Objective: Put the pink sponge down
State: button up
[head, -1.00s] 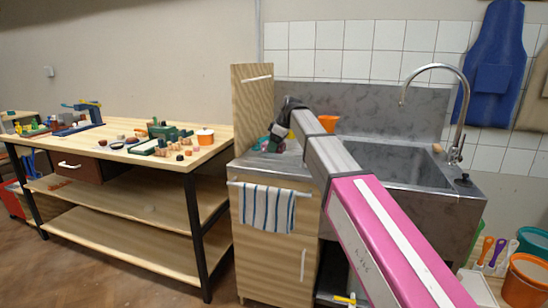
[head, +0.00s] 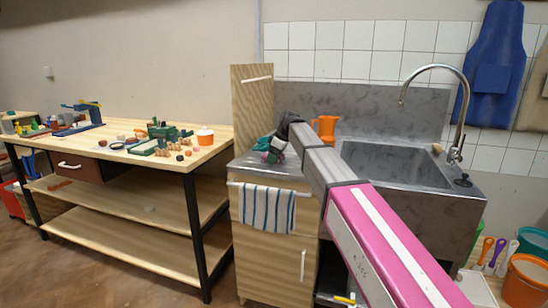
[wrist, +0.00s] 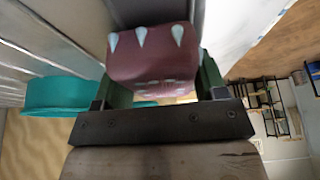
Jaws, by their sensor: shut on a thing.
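My gripper (wrist: 157,98) is shut on a dusky maroon-pink block with pale pointed marks, which I take for the pink sponge (wrist: 150,60). The sponge sits between both fingers in the wrist view. In the head view my gripper (head: 273,154) is small and dark, over the left, flat part of the metal sink counter (head: 250,169). I cannot tell there whether the sponge touches the counter.
A teal rounded thing (wrist: 50,93) is close beside my gripper. An orange jug (head: 325,127) stands behind my arm. The sink basin (head: 395,165) is to the right, and an upright wooden board (head: 252,100) is behind. A striped towel (head: 267,208) hangs in front.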

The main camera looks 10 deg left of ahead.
jog(key=shift+f, duration=0.15)
jog(key=o, duration=0.9)
jog(key=shift+f, duration=0.1)
jog(key=shift+c, duration=0.2)
jog(key=shift+s+d, duration=0.1)
jog(key=shift+s, duration=0.05)
jog(key=shift+s+f, duration=0.1)
jog(key=shift+s, duration=0.05)
jog(key=v, duration=1.2)
jog(key=shift+w+r, duration=0.3)
jog(key=shift+r, duration=0.2)
